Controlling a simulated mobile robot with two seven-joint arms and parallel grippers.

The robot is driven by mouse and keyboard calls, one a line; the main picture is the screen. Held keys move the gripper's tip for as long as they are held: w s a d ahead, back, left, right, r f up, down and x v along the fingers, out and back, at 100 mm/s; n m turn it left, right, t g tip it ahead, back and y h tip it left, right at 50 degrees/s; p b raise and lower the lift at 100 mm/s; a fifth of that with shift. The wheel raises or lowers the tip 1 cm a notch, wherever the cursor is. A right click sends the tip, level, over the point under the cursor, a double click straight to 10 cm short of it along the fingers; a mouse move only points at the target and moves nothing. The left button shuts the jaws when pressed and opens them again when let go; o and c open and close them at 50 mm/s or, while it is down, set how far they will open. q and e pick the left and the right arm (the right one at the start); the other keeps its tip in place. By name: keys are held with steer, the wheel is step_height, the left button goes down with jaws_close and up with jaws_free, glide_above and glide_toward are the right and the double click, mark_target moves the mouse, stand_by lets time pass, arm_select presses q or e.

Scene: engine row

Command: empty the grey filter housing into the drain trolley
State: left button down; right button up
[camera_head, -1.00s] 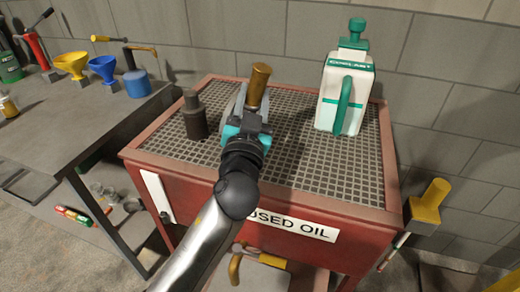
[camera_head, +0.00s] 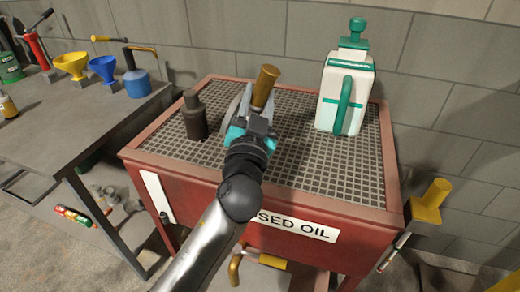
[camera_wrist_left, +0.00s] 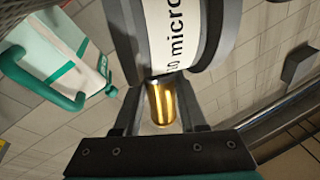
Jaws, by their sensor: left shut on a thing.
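The drain trolley (camera_head: 180,178) is a red cabinet with a grey grid top (camera_head: 310,165) and a "USED OIL" label. My left gripper (camera_head: 252,122) is over the grid, shut on the grey filter housing (camera_head: 233,112). The housing is partly hidden behind the gripper. Its brass end (camera_head: 265,88) points up and leans right. In the left wrist view the housing (camera_wrist_left: 205,55) has dark grey ends and a white label reading "micro". The brass part (camera_wrist_left: 160,102) shows between the fingers (camera_wrist_left: 162,118). No flowing oil can be seen. My right gripper is not in view.
A white and green jug (camera_head: 334,103) stands on the grid's right rear. A dark necked cylinder (camera_head: 194,115) stands at its left. A grey bench (camera_head: 60,120) with funnels and a blue can (camera_head: 137,84) is at left. A block wall is behind.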

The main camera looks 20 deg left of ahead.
arm_select(q)
steer(key=shift+d+f+m+t+h+b, duration=0.25)
steer(key=shift+d+m+h, duration=0.25)
steer(key=shift+d+m, duration=0.6)
steer(key=shift+d+f+m+t+h+b, duration=0.2)
steer(key=shift+d+m+h, duration=0.35)
steer(key=shift+m, duration=0.95)
stand_by(1.0)
steer(key=shift+r, duration=0.1)
stand_by(0.6)
steer(key=a+n, duration=0.1)
steer(key=n, duration=0.1)
steer(key=a+r+n+y+p, duration=0.1)
steer(key=a+n+g+y, duration=0.1)
steer(key=n, duration=0.1)
steer(key=shift+a+r+n, duration=0.15)
steer(key=shift+a+n, duration=0.15)
steer(key=shift+a, duration=0.05)
steer(key=shift+a+n+y, duration=0.25)
steer(key=shift+a+n, duration=0.2)
steer(key=shift+n, duration=0.25)
